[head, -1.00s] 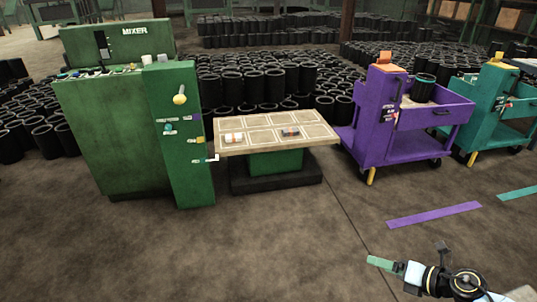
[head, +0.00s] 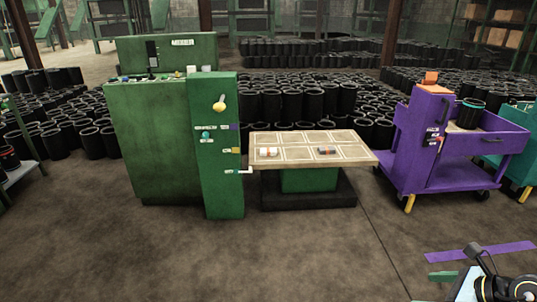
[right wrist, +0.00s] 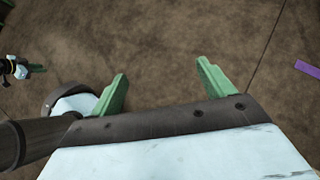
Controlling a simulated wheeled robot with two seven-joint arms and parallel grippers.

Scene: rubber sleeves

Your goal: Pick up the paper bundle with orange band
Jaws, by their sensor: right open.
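A small white paper bundle with an orange band (head: 268,152) lies on the left part of the wooden table (head: 362,158) in the head view. A second bundle with a darker band (head: 328,150) lies to its right. My right gripper (head: 443,276) shows at the lower right of the head view, far from the table. In the right wrist view my right gripper (right wrist: 162,72) is open and empty, its green fingers apart above bare floor. My left gripper (right wrist: 38,68) shows small at the left edge of that view; its jaw opening cannot be made out.
A green mixer cabinet (head: 222,170) stands close to the table's left side, with a small handle sticking out. A purple cart (head: 410,150) stands to the right. Stacks of black sleeves (head: 290,103) fill the back. The floor (head: 300,255) in front is clear.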

